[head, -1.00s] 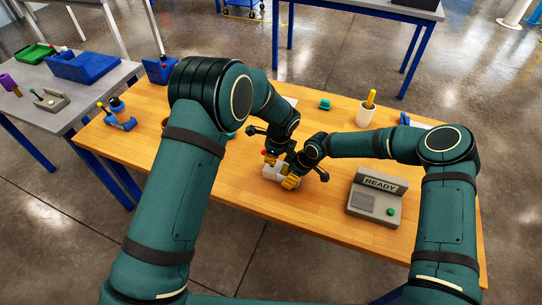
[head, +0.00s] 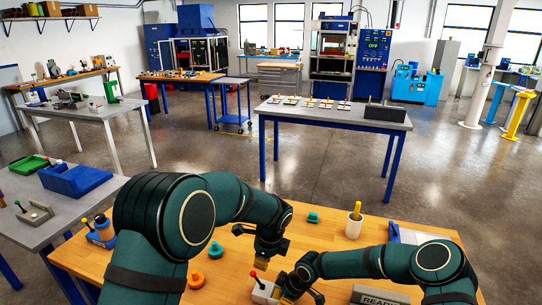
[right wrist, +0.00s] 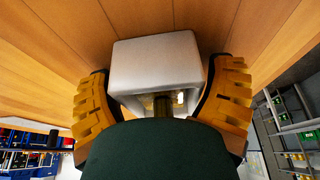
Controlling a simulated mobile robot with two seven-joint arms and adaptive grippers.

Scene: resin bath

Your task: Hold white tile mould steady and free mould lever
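The white tile mould (head: 261,292) sits on the wooden table, low in the head view and cut by the frame's bottom. Its red-knobbed lever (head: 253,274) stands at its left. In the right wrist view the mould (right wrist: 155,70) is a pale block between the yellow pads of my right gripper (right wrist: 157,100), which appear to touch both its sides. My right gripper also shows at the mould's right in the head view (head: 284,298). My left gripper (head: 261,264) points down just above the mould, near the knob; its finger gap is hidden.
A grey READY box (head: 378,295) is at the right. A side table (head: 20,225) stands left.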

